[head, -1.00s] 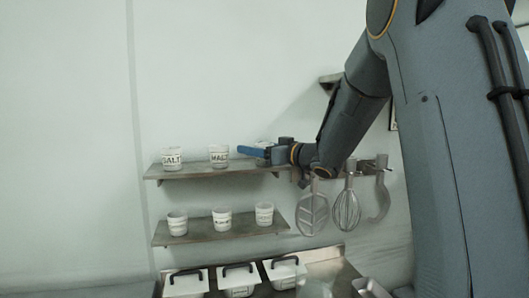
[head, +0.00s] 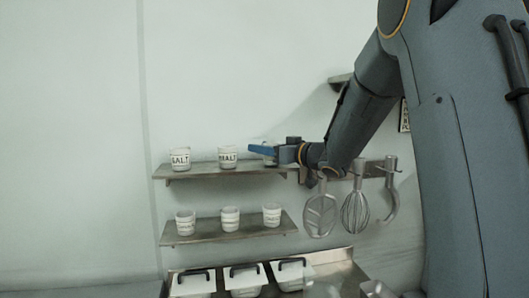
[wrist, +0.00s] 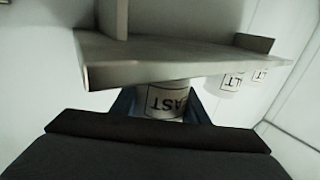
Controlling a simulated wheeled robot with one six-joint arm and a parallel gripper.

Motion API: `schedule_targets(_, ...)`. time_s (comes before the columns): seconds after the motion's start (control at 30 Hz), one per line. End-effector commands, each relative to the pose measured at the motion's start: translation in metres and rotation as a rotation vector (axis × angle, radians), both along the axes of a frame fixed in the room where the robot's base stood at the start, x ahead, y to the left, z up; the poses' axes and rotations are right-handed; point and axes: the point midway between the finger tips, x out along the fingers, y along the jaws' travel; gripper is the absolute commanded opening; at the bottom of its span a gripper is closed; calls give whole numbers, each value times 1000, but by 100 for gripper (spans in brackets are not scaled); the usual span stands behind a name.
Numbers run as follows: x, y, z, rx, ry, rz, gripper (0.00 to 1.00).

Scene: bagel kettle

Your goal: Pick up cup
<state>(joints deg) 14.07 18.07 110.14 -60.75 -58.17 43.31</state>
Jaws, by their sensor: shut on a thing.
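A white cup (wrist: 165,100) with a black-framed label ending in "AST" shows upside down in the wrist view. My gripper (wrist: 160,112) is shut on it, with a blue finger on each side. The cup is close to the edge of the upper shelf (wrist: 150,62); I cannot tell whether it still touches the shelf. In the head view my gripper (head: 264,150) reaches in from the right at the right end of the upper shelf (head: 205,172). There the fingers hide most of the cup.
A "SALT" cup (head: 180,159) and a "MALT" cup (head: 228,157) stand left of my gripper. Three cups stand on the lower shelf (head: 205,238). A whisk (head: 355,212) and other mixer tools hang below my arm. Lidded containers (head: 244,280) are at the bottom.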

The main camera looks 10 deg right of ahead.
Motion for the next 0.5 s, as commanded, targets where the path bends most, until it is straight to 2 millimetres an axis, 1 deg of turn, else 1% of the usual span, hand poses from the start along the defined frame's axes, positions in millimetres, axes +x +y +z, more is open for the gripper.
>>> schedule_targets(0.07,-2,0,3,-1,-3,0,19)
schedule_targets(0.17,-2,0,19,-2,-5,-1,19)
schedule_targets(0.4,-2,0,65,-3,-7,-1,19)
schedule_targets(0.43,-3,0,69,-2,-5,-2,19)
schedule_targets(0.5,-17,-1,66,-1,-2,-2,19)
